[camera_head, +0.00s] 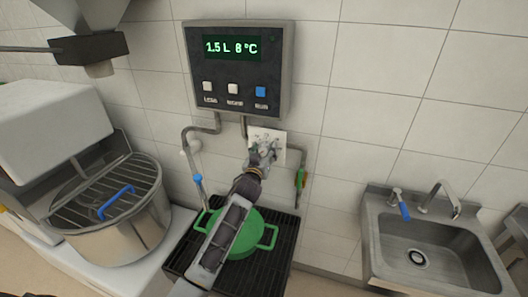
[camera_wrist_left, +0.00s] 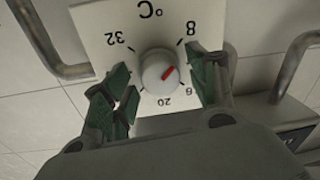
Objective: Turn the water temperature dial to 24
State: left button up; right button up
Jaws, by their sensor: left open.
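The plate appears upside down in the left wrist view, with 32, 20 and 8 readable. In the head view my left gripper (camera_head: 264,152) covers most of the plate (camera_head: 280,136). My right gripper is not in view.
The control box (camera_head: 240,70) above shows 1.5 L 8 °C and has three buttons. Pipes flank the plate. Below are a green pot (camera_head: 268,237) on a black grate (camera_head: 272,272), a mixer bowl (camera_head: 120,225) left and a sink (camera_head: 425,245) right.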

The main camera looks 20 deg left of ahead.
pick_arm(q)
jog(key=c, duration=1)
jog(key=shift+c, duration=0.2)
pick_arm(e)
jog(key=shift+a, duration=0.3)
